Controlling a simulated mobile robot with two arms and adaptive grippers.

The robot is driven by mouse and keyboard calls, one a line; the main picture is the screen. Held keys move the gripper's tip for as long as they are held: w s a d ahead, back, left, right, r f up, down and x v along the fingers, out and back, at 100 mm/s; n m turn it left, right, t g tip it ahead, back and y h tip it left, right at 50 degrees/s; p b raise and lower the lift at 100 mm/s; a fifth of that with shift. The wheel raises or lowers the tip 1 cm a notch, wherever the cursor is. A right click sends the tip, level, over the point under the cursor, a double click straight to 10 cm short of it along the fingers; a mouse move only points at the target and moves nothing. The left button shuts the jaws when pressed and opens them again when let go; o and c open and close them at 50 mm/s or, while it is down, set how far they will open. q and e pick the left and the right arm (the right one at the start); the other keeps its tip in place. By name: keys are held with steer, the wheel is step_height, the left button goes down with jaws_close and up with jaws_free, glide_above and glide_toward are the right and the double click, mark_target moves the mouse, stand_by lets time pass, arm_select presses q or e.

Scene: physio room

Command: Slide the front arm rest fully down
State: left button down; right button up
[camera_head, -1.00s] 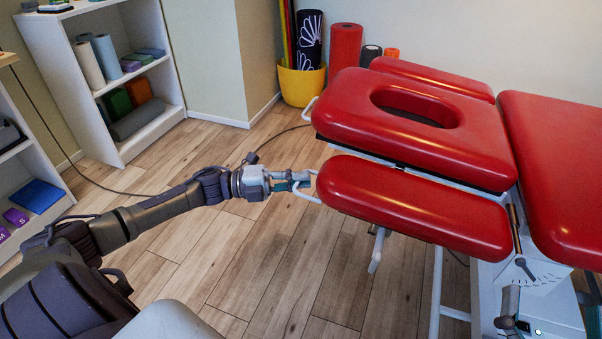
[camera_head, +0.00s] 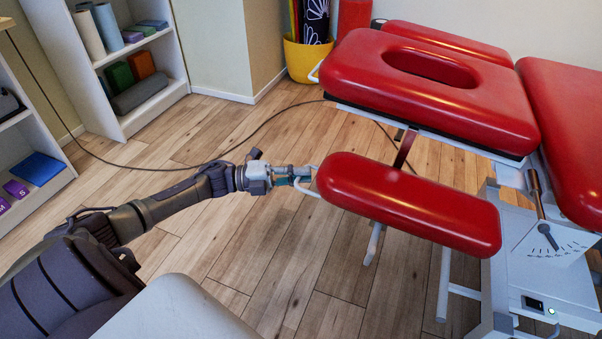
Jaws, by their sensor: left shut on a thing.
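The front arm rest (camera_head: 408,203) is a long red pad on the near side of the red treatment table. It sits clearly below the head section (camera_head: 430,85), with a gap between them. A white bar handle (camera_head: 310,190) sticks out from its left end. My left gripper (camera_head: 304,176) is shut on this handle, its arm reaching in from the left. The far arm rest (camera_head: 447,42) lies higher, behind the head section. My right gripper is not in view.
A lever over a dial (camera_head: 545,237) and a white table frame (camera_head: 444,285) stand at the right. A dark cable (camera_head: 225,158) crosses the wooden floor. White shelves (camera_head: 133,112) and a yellow bin (camera_head: 306,60) stand at the back.

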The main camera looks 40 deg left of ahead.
arm_select(q)
steer(key=shift+s+f, duration=0.1)
steer(key=shift+f, duration=0.25)
steer(key=c, duration=1.2)
jaws_free()
steer(key=shift+r, duration=0.1)
steer(key=v, duration=1.2)
